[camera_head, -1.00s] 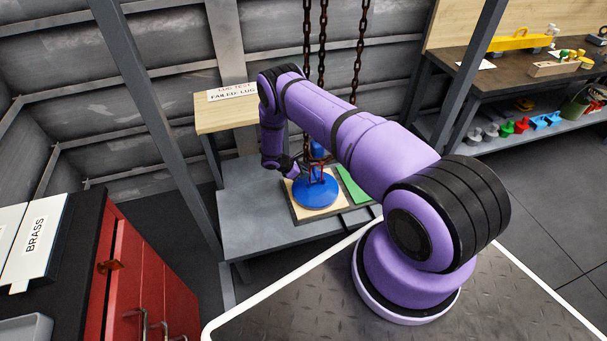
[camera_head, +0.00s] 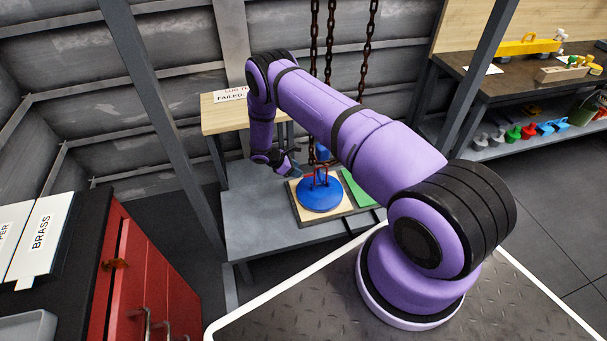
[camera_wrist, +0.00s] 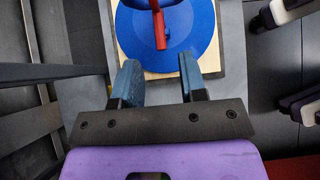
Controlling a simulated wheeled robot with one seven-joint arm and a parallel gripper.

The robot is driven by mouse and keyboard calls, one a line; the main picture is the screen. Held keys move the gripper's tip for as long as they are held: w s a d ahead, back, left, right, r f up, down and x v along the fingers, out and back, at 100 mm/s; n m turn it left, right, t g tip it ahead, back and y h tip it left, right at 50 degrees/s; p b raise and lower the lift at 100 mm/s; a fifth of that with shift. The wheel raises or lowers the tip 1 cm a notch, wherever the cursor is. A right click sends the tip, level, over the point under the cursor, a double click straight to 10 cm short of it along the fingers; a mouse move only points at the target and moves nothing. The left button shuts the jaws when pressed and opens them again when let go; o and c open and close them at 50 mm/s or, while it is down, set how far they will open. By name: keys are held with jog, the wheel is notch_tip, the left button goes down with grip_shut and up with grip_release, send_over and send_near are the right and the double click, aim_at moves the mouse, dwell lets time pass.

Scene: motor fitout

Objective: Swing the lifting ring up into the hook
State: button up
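A round blue weight (camera_head: 321,197) lies on a light wooden pad on the low grey bench; it fills the top of the wrist view (camera_wrist: 207,40). A red part (camera_head: 318,175), which looks like the lifting ring, stands on it and shows as a red bar in the wrist view (camera_wrist: 160,30). Its exact tilt is hard to tell. Rusty chains hang above; the hook at their lower end is too small to make out clearly. My gripper (camera_head: 292,166) is beside the red part on its left. In the wrist view its blue fingers (camera_wrist: 159,75) are apart with nothing between them.
A green pad (camera_head: 360,188) lies right of the weight on the grey bench (camera_head: 262,222). A raised wooden shelf (camera_head: 222,117) with a "failed" sign stands behind my forearm. Frame posts rise at left and right. A red cabinet (camera_head: 150,275) is at front left.

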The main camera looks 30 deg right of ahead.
jog(key=shift+v, duration=1.55)
